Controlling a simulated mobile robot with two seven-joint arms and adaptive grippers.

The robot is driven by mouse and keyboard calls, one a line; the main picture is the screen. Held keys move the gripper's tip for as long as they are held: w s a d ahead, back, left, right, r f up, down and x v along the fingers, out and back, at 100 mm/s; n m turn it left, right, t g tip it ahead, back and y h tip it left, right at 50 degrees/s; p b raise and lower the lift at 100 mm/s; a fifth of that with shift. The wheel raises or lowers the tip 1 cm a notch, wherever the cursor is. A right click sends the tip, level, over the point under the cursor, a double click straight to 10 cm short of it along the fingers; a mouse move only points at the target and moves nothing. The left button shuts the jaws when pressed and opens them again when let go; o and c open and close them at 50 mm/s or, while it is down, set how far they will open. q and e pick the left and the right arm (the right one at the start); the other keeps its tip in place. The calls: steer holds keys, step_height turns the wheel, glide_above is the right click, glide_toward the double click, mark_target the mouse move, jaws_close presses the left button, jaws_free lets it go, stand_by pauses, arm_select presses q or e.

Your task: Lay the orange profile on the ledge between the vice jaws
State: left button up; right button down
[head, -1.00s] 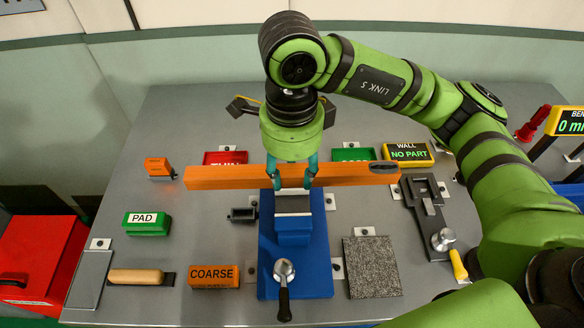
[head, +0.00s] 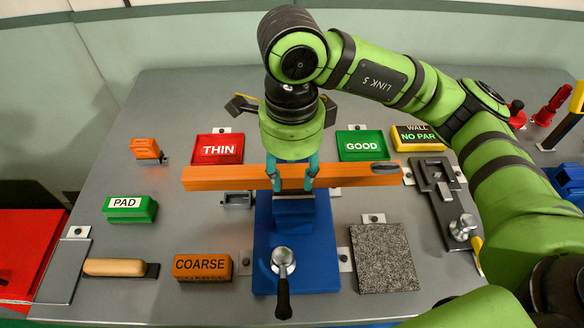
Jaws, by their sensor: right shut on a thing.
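The orange profile (head: 225,178) is a long bar lying crosswise, left to right, in the middle of the head view. My right gripper (head: 291,186) points down and is shut on it near its middle, with a teal finger on each side of the vice's width. The blue vice (head: 318,240) is below and in front of the bar, its handle (head: 283,275) toward me. The bar and fingers hide most of the jaws and the ledge. I cannot tell whether the bar touches the vice. My left gripper is out of view.
A red THIN tray (head: 217,149) and a green GOOD tray (head: 364,145) lie behind the bar. A grey clamp device (head: 440,195) stands close to its right end. The COARSE block (head: 202,267), PAD block (head: 130,209) and rough grey mat (head: 384,259) lie nearer me.

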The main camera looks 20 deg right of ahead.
mark_target(292, 175)
steer(key=c, duration=0.6)
jaws_free()
step_height(292, 175, up, 12)
stand_by(0.5)
